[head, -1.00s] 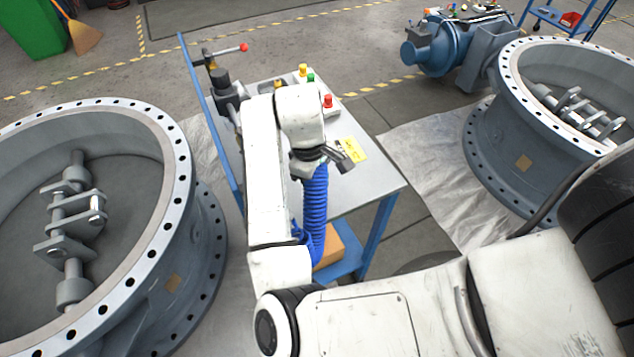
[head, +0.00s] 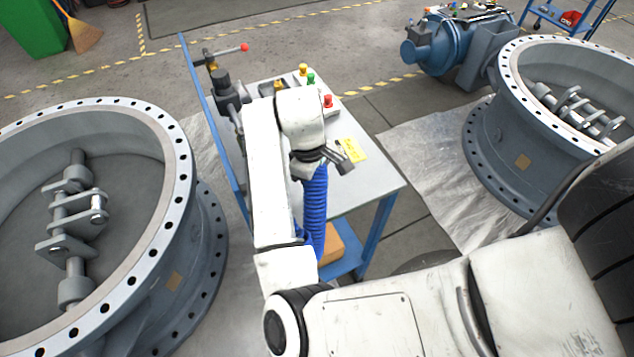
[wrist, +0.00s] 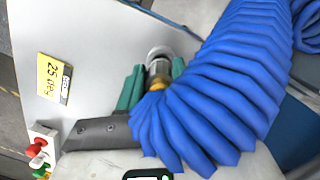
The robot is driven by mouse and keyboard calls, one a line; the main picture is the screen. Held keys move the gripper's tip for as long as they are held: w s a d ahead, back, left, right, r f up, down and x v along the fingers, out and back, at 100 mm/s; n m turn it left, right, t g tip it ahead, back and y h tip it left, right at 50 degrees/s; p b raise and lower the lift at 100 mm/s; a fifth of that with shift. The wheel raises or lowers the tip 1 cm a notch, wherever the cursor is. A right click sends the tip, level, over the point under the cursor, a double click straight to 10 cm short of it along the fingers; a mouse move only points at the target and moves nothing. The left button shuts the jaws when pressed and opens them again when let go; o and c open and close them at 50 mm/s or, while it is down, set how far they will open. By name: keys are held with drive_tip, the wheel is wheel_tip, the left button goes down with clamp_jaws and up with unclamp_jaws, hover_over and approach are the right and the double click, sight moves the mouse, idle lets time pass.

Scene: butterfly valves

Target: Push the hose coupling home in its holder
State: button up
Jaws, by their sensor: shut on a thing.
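The hose coupling (wrist: 158,69) is a metal piece with a brass-coloured collar at the end of a thick blue corrugated hose (wrist: 225,90). In the wrist view my gripper (wrist: 155,84) is shut on it, with teal fingertips on either side. A silver round rim shows just beyond the coupling; I cannot tell whether it is the holder or part of the coupling, nor how deep the coupling sits. The hose hides much of the near side. In the head view the blue hose (head: 315,205) hangs below my wrist, and the coupling is hidden.
A grey-topped cart (head: 375,185) stands below my arm, with a yellow label (head: 353,150), push buttons (head: 328,101) and a vise-like fixture (head: 225,85). Large valve rings stand at left (head: 150,115) and right (head: 500,125). Clear floor lies behind the cart.

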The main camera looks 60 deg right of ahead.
drive_tip(key=shift+f, duration=1.05)
idle(1.9)
drive_tip(key=o, duration=1.6)
drive_tip(key=shift+r+p, duration=2.3)
drive_tip(key=shift+r, duration=1.45)
drive_tip(key=shift+s, duration=0.1)
